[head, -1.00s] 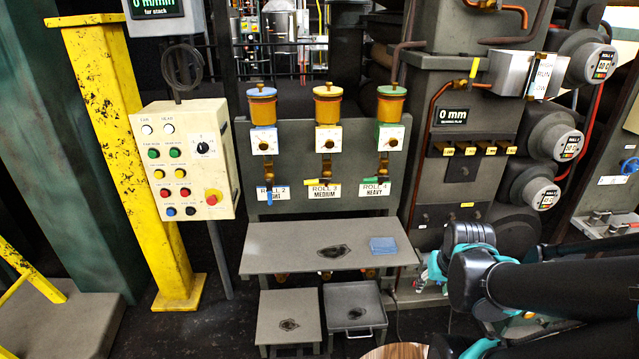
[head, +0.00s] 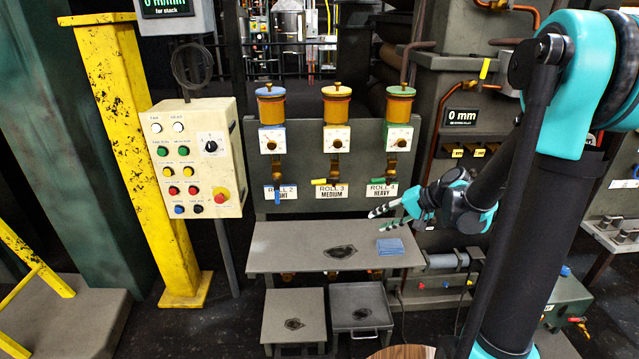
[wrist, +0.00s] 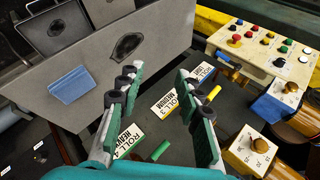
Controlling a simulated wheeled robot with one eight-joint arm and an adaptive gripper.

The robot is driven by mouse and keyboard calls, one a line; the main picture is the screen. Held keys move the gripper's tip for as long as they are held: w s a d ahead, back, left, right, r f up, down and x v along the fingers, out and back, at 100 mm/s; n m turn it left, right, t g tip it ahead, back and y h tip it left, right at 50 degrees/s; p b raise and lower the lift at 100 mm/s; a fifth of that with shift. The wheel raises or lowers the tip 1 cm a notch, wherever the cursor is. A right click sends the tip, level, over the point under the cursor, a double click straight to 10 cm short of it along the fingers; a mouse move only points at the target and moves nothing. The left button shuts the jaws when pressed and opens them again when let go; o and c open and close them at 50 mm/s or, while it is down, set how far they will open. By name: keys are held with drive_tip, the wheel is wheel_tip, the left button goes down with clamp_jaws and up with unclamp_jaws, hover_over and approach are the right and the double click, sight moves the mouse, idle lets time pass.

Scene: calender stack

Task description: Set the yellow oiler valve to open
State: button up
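The yellow oiler (head: 336,103) is the middle of three oilers on a grey panel, above the "ROLL 3 MEDIUM" label (head: 331,191). Its yellow valve handle (head: 320,181) lies about level and points left of its pipe. The handle also shows in the wrist view (wrist: 214,92), just beyond the right finger. My gripper (head: 382,220) is in front of the panel, below and right of this valve, apart from it. In the wrist view my gripper (wrist: 152,92) has its fingers wide apart with nothing between them.
The blue valve handle (head: 277,194) at left hangs down; the green one (head: 376,180) at right lies level, close to my gripper. A grey shelf (head: 290,250) with a blue cloth pad (head: 390,246) is below. A button box (head: 198,160) stands left.

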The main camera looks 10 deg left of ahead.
sight(324, 182)
drive_tip(key=w+a+r+m+y, duration=0.1)
drive_tip(key=w+a+y, duration=0.25)
drive_tip(key=w, duration=0.35)
drive_tip(key=w+a+r+y, duration=0.1)
drive_tip(key=w+a+y, duration=0.1)
drive_tip(key=w+y, duration=0.35)
drive_tip(key=shift+h, duration=0.6)
drive_tip(key=x, duration=1.1)
drive_tip(key=w+x, duration=0.1)
drive_tip(key=x, duration=0.5)
drive_tip(key=shift+r, duration=0.25)
clamp_jaws()
